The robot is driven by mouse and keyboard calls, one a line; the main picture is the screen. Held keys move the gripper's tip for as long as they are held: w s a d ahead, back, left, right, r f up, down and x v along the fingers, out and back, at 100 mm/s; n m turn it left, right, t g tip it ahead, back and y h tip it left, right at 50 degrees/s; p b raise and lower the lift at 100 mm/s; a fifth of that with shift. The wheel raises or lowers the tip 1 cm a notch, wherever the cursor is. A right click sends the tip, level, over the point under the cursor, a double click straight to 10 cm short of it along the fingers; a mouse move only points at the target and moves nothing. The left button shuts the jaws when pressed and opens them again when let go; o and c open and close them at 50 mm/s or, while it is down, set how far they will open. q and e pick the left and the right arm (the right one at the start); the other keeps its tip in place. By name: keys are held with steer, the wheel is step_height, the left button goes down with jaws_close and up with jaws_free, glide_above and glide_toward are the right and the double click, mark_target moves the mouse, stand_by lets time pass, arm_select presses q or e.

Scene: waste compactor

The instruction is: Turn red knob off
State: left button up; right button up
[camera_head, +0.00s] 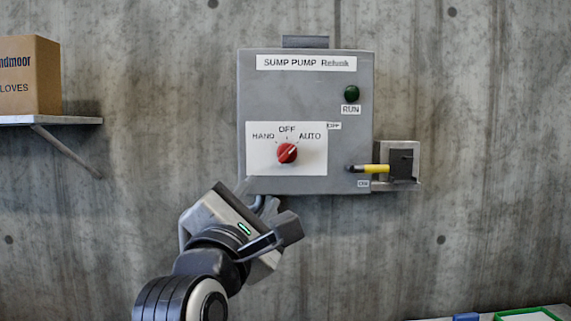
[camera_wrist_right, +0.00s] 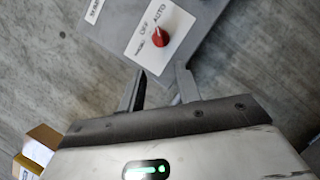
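The red knob (camera_head: 287,154) is on a white plate (camera_head: 261,163) at the lower part of the grey sump pump box (camera_head: 350,130). The plate reads HAND, OFF and AUTO. The knob's white mark points up and right, toward AUTO. The knob also shows in the right wrist view (camera_wrist_right: 159,38), beyond my fingertips. My right gripper (camera_head: 264,201) is below and slightly left of the knob, by the box's lower edge. In the wrist view its two fingers (camera_wrist_right: 160,76) are apart with nothing between them. It is not touching the knob. My left gripper is not in view.
A yellow-handled lever (camera_head: 375,168) on a switch box (camera_head: 402,160) sticks out at the grey box's lower right. A green RUN light (camera_head: 351,93) is above it. A cardboard box (camera_head: 30,78) stands on a wall shelf (camera_head: 50,120) at the left. The wall between shelf and panel is bare.

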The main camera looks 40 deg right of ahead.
mark_target(286, 156)
steer(key=p+x, duration=0.3)
steer(key=x, duration=1.2)
steer(key=shift+d+r, duration=0.15)
jaws_close()
